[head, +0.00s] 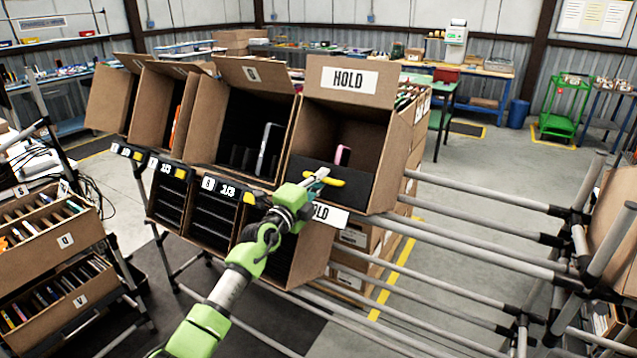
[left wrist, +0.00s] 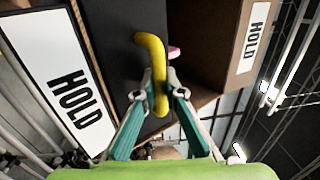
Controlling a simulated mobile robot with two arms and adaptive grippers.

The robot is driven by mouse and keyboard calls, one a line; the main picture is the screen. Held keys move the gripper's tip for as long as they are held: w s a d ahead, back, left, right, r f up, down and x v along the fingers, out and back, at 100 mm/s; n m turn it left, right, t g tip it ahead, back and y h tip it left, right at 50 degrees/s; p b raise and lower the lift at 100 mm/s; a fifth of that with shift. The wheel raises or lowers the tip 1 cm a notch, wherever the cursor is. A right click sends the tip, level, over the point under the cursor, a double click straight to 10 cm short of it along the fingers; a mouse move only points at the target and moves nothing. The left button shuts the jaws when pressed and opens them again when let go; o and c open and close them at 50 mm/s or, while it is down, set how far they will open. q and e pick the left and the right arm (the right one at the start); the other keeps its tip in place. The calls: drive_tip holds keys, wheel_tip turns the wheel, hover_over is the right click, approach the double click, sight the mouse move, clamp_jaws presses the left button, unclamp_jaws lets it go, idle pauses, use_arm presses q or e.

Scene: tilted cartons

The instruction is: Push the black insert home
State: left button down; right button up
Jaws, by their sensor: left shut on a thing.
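The black insert (head: 352,192) is a dark panel across the lower front of the tilted HOLD carton (head: 392,165). A yellow handle (head: 334,181) sticks out from its face. My left gripper (head: 318,180) is at the handle, in front of the insert. In the left wrist view the teal fingers (left wrist: 164,96) are shut on the yellow handle (left wrist: 152,50), one on each side. The dark face of the insert (left wrist: 122,50) lies behind it. How deep the insert sits is hard to tell. My right gripper is not in view.
A pink item (head: 342,155) stands behind the insert inside the HOLD carton. An open carton (head: 253,75) stands to the left, holding a light slab (head: 267,150). A white HOLD label (head: 326,215) is below. Grey rack tubes (head: 480,235) run to the right.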

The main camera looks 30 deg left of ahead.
use_arm(q)
drive_tip(key=c, duration=2.4)
unclamp_jaws()
drive_tip(key=shift+c, duration=0.2)
drive_tip(key=shift+o, duration=0.2)
drive_tip(key=shift+w+f, duration=0.1)
drive_tip(key=shift+w, duration=0.05)
drive_tip(key=shift+d, duration=0.1)
drive_tip(key=shift+s+f, duration=0.1)
drive_tip(key=shift+s, duration=0.3)
drive_tip(key=s+a, duration=0.1)
drive_tip(key=s, duration=1)
drive_tip(key=shift+s+f, duration=0.15)
drive_tip(key=shift+f, duration=0.2)
drive_tip(key=shift+f, duration=0.1)
